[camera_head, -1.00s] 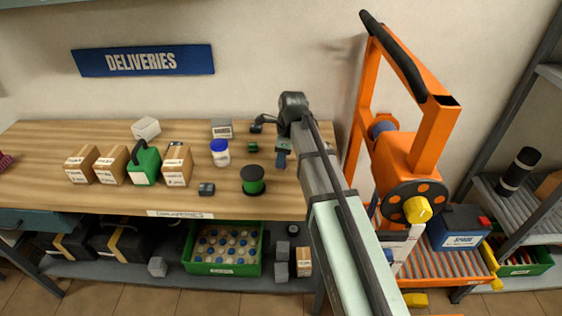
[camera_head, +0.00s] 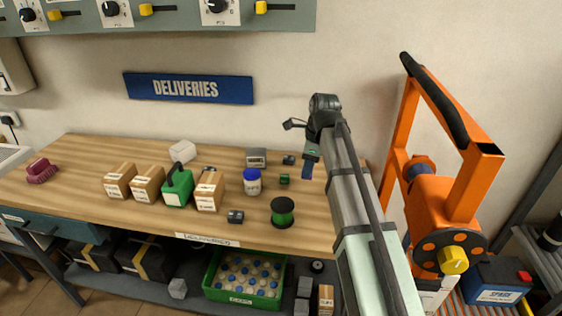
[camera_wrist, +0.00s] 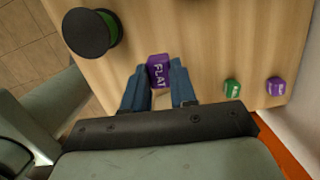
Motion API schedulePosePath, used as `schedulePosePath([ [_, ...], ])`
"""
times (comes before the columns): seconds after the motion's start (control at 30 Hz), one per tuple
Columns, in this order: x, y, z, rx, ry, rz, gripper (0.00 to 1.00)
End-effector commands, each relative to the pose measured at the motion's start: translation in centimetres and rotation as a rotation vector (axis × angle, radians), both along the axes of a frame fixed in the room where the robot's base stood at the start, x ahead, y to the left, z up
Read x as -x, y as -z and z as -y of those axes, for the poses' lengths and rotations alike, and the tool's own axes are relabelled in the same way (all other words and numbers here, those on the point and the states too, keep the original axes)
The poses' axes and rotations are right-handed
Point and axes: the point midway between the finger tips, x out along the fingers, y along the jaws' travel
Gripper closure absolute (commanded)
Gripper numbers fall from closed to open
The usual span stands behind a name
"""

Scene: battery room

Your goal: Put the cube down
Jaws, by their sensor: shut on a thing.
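My gripper (camera_wrist: 158,88) is shut on a small purple cube (camera_wrist: 158,70) with the word FLAT on it, seen between the two blue fingers in the wrist view. In the head view my gripper (camera_head: 309,163) is over the right end of the wooden bench (camera_head: 150,225), and the cube cannot be made out. I cannot tell how high the cube is above the bench top. A green cube (camera_head: 284,179) and a dark-looking cube (camera_head: 289,160) stand just left of my gripper; the wrist view shows them as green (camera_wrist: 232,88) and purple (camera_wrist: 276,86).
A green and black spool (camera_head: 283,211) stands near the front edge. A white jar with a blue lid (camera_head: 252,182), a small dark box (camera_head: 235,216), a grey box (camera_head: 256,158) and several cartons (camera_head: 120,181) are farther left. An orange frame (camera_head: 440,215) stands right of the bench.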

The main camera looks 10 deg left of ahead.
Motion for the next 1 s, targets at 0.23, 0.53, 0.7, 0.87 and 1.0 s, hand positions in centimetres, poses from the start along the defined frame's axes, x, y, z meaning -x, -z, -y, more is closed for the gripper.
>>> schedulePosePath([
  [0.23,-2.3,-1.6,-7.5,-0.001,-0.091,0.003,1.0],
  [0.53,-9.8,-5.0,-16.6,-0.001,-0.155,0.005,1.0],
  [0.7,-13.8,-6.4,-19.0,-0.001,-0.144,0.005,1.0],
  [0.87,-16.1,-7.1,-19.9,0.0,-0.127,0.004,1.0],
  [1.0,-16.7,-7.3,-20.2,0.0,-0.11,0.002,1.0],
])
